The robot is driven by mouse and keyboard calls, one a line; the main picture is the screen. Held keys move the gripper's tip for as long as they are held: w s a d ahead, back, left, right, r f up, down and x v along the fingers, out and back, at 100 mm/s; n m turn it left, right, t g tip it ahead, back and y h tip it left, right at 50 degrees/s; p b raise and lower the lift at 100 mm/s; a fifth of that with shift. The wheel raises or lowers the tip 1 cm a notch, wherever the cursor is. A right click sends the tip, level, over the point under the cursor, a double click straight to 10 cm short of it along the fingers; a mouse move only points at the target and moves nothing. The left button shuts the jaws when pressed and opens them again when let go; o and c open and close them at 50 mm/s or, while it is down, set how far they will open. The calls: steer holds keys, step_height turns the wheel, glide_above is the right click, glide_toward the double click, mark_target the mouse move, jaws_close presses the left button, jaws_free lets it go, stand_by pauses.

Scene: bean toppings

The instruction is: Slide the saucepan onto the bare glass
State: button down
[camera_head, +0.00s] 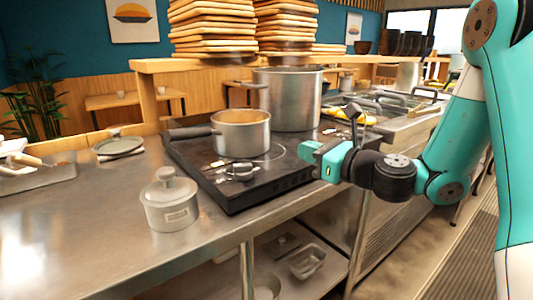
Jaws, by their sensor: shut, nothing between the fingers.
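The saucepan (240,138) is a small silver pan on the black glass cooktop (240,200). Its dark handle (188,133) points left. Part of a burner ring shows on the glass at its front right, and bare glass lies in front of and to the right of it. My gripper (306,153) is teal and shut, with nothing held. In the picture it is right of the saucepan, over the right part of the cooktop, with a gap between them. Whether it is higher than the pan's rim I cannot tell.
A tall silver pot (290,98) stands behind the saucepan. A lidded grey jar (170,203) stands on the steel counter (95,215) at front left.

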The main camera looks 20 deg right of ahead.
mark_target(260, 133)
steer(key=shift+m+t, duration=0.3)
steer(key=shift+m, duration=0.2)
steer(key=p+x, duration=0.1)
steer(key=x, duration=0.3)
steer(key=p+x, duration=0.2)
steer(key=x, duration=0.2)
steer(key=d+p+x, duration=0.1)
steer(key=p+x, duration=0.1)
steer(key=x, duration=0.2)
steer(key=shift+w+f, duration=0.1)
steer(key=shift+w, duration=0.25)
steer(key=shift+x, duration=0.85)
steer(key=shift+f, duration=0.15)
